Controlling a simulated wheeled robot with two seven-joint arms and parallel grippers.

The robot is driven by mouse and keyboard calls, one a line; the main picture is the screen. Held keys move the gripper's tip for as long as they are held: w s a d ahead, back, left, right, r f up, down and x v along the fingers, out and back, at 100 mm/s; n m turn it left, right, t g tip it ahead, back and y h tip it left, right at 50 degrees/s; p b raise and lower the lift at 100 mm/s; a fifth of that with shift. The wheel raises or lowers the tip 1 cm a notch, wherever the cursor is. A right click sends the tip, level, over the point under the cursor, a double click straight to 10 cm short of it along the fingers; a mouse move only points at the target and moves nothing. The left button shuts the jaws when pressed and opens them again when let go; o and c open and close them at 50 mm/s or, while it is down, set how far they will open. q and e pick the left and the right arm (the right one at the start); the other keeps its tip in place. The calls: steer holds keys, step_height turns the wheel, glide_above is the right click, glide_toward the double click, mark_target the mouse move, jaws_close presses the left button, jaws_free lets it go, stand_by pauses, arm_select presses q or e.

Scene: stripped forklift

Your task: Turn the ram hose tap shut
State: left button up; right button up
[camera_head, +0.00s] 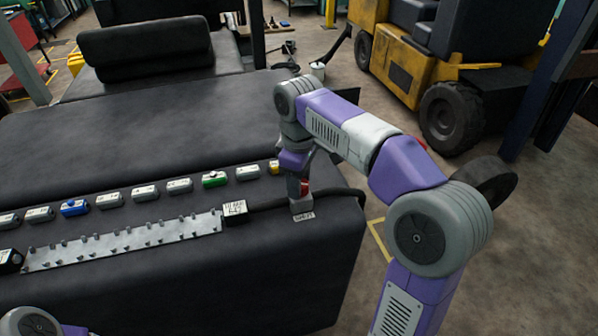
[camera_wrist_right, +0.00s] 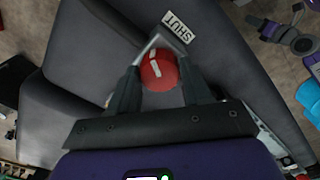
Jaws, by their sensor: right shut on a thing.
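The ram hose tap has a round red knob with a white bar mark. The knob (camera_wrist_right: 158,72) sits between the two dark fingers of my right gripper (camera_wrist_right: 160,68), which is shut on it. A white label reading SHUT (camera_wrist_right: 179,27) lies just beyond the knob in the wrist view. The white bar looks roughly aimed toward that label, but its exact angle is hard to tell. In the head view my right gripper (camera_head: 301,183) reaches down onto the tap, with a little red (camera_head: 304,187) showing. My left gripper is out of view; only part of that arm shows at bottom left.
A black hose (camera_head: 268,203) runs along the dark padded surface to the tap. A pale pegged rail (camera_head: 125,242) and a row of small boxes, one with a green knob (camera_head: 214,179), lie to the left. A yellow forklift (camera_head: 425,70) stands behind at right.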

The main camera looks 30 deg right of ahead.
steer(key=m+p, duration=0.3)
steer(key=m, duration=0.3)
steer(key=shift+r+m+p, duration=0.15)
steer(key=shift+m+p, duration=0.15)
steer(key=shift+p, duration=0.05)
steer(key=m+p, duration=0.2)
steer(key=m, duration=0.3)
steer(key=shift+m, duration=0.4)
steer(key=o, duration=1.1)
steer(key=shift+c, duration=0.2)
step_height(320, 180, up, 7)
steer(key=shift+r+p, duration=0.15)
steer(key=shift+p, duration=0.8)
